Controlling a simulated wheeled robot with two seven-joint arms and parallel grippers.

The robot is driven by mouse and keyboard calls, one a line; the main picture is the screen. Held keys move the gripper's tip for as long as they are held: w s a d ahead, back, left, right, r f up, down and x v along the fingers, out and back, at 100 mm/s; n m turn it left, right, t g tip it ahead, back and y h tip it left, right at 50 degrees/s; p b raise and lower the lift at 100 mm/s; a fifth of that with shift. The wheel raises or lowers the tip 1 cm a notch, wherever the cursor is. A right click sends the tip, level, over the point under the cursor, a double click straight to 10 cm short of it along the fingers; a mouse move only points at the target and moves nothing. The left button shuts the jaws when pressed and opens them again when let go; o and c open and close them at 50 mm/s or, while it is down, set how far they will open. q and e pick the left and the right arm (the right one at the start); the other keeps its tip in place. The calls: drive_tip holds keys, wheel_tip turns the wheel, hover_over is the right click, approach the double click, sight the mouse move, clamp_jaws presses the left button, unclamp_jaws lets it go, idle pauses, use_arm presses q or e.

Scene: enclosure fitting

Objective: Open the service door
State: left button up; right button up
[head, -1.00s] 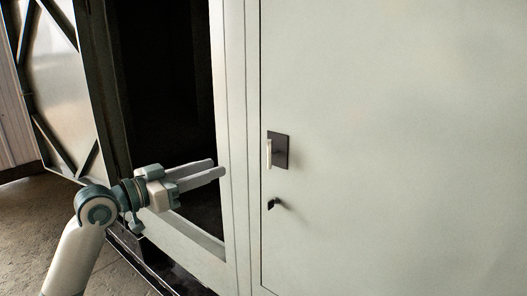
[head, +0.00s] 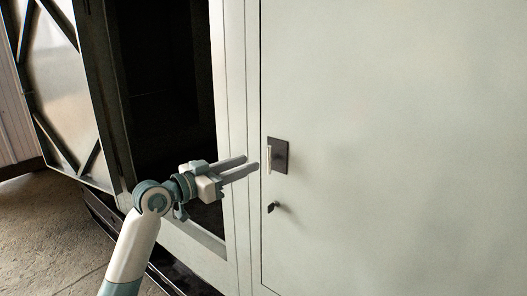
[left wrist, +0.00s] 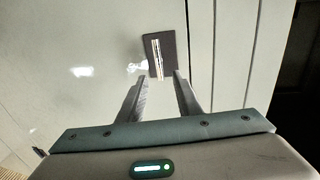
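The service door (head: 400,120) is a pale grey-green panel filling the right of the head view, and it looks shut. Its handle (head: 269,158) is a light upright bar on a dark plate (head: 280,155). A small dark lock with a key (head: 273,206) sits below. My left gripper (head: 251,166) points at the handle from the left, its fingertips just short of it. In the left wrist view the two fingers (left wrist: 157,82) are apart with nothing between them, and the handle (left wrist: 156,55) shows beyond the tips. My right gripper is not in view.
Left of the door stands the cabinet's frame post (head: 238,100) and a dark open bay (head: 165,90). An open braced panel (head: 60,90) stands at the far left. Bare floor (head: 45,225) shows at lower left.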

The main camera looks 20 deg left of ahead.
use_arm(q)
drive_tip(key=p+x, duration=0.2)
drive_tip(key=x, duration=0.5)
drive_tip(key=shift+d, duration=0.15)
drive_tip(key=shift+w, duration=0.15)
drive_tip(key=shift+c, duration=0.6)
clamp_jaws()
